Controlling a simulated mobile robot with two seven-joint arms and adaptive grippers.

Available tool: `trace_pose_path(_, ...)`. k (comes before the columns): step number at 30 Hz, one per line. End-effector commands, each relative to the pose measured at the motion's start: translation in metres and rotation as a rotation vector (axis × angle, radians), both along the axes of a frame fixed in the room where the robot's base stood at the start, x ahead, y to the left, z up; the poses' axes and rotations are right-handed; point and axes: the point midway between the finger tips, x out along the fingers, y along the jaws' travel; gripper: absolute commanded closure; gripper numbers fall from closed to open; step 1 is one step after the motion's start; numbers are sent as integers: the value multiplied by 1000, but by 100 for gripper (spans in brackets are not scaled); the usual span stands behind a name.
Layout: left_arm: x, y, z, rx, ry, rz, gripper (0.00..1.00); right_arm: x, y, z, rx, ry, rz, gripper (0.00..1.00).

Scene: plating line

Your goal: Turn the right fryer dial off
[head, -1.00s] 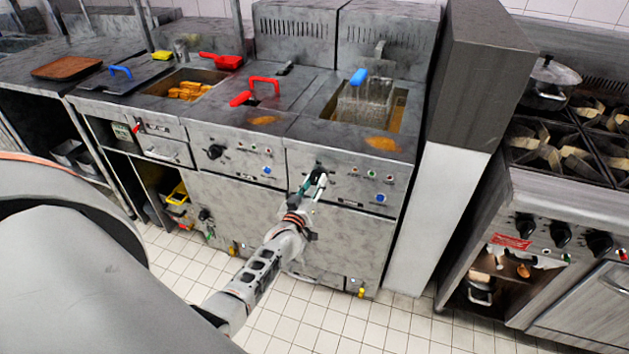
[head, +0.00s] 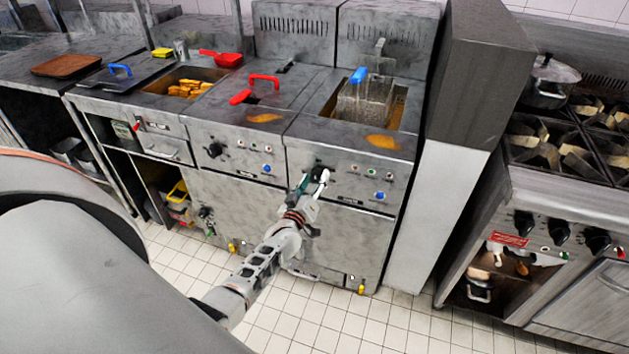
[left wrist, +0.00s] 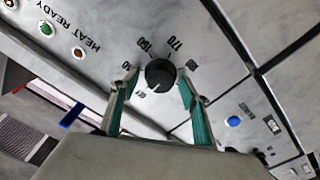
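The right fryer dial (left wrist: 160,73) is a round black knob on the grey front panel, with printed numbers around it. In the left wrist view my left gripper (left wrist: 156,82) is open, with one green-padded finger on each side of the dial. I cannot tell whether the pads touch it, and the dial's pointer is too small to read surely. In the head view the left gripper (head: 312,182) is at the right fryer's panel (head: 345,165), and its fingers partly hide the dial. My right gripper is not in view.
The left fryer's black dial (head: 214,151) sits further left. A basket with a blue handle (head: 358,76) stands in the right fryer well. A stove (head: 560,190) is at right.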

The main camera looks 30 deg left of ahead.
Motion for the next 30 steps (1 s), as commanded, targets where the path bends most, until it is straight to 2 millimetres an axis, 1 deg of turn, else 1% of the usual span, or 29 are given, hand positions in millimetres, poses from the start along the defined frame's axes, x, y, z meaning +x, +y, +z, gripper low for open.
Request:
trace_pose_path(8,-1,-1,-1,2,2,-1,54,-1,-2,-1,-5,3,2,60)
trace_pose_path(11,-6,-2,-2,1,3,-1,54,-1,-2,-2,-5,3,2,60)
trace_pose_path(13,-13,-4,-2,1,4,-1,54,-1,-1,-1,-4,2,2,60)
trace_pose_path(17,-33,-8,-2,1,3,-1,54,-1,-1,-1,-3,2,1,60)
trace_pose_path(24,-80,-20,-2,0,2,0,54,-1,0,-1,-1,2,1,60)
trace_pose_path(27,-96,-23,-2,0,2,0,54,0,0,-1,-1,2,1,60)
trace_pose_path(30,-107,-26,-1,-1,2,0,54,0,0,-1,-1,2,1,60)
